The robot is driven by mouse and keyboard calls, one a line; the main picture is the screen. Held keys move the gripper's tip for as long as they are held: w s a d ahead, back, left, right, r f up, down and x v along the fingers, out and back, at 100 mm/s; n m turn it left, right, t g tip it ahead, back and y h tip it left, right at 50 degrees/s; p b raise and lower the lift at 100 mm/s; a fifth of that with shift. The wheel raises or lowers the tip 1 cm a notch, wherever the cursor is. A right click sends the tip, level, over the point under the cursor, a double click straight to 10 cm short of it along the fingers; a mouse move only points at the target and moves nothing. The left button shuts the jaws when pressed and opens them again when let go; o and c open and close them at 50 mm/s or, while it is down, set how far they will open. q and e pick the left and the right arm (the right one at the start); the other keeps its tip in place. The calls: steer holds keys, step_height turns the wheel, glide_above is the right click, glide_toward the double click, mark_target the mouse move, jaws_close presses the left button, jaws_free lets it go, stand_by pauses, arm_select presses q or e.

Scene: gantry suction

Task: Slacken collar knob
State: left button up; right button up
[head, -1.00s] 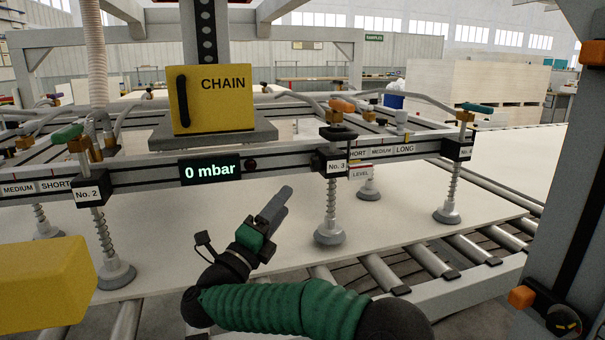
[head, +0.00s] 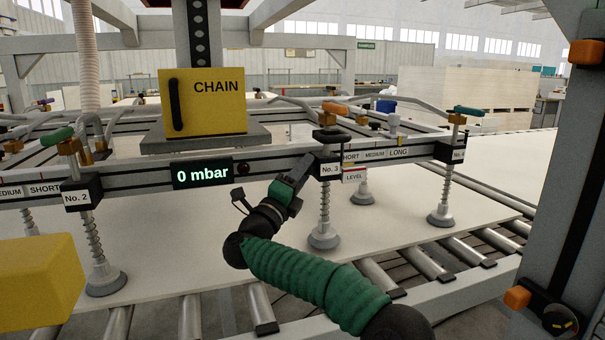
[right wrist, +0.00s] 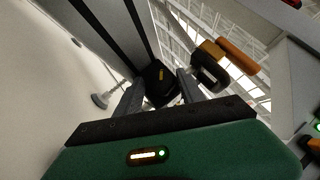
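The black collar of station No. 3 (head: 330,166) sits on the gantry beam, with a dark flat knob (head: 329,135) above it. Above that is an orange valve handle (head: 335,108). My right gripper (head: 304,168) is just left of the No. 3 collar, its fingers pointing up toward it. In the right wrist view its two fingers (right wrist: 157,92) are apart with nothing held. A black block, apparently the collar (right wrist: 158,76), shows beyond the gap. The dark knob (right wrist: 208,73) appears right of the right finger. Contact cannot be told. My left gripper is not in view.
A spring rod and grey suction cup (head: 323,236) hang below the collar over a pale board (head: 180,245). The display (head: 202,173) reads 0 mbar. A yellow CHAIN box (head: 203,102) stands behind. A yellow block (head: 40,282) fills the lower left; a grey post (head: 560,180) stands right.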

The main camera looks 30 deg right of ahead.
jaws_close()
steer(key=n+y+p, duration=0.3)
steer(key=n+p, duration=0.1)
steer(key=p, duration=0.3)
steer(key=shift+a+y, duration=0.1)
steer(key=shift+y, duration=0.2)
steer(key=shift+o, duration=1.7)
jaws_free()
steer(key=shift+r, duration=0.1)
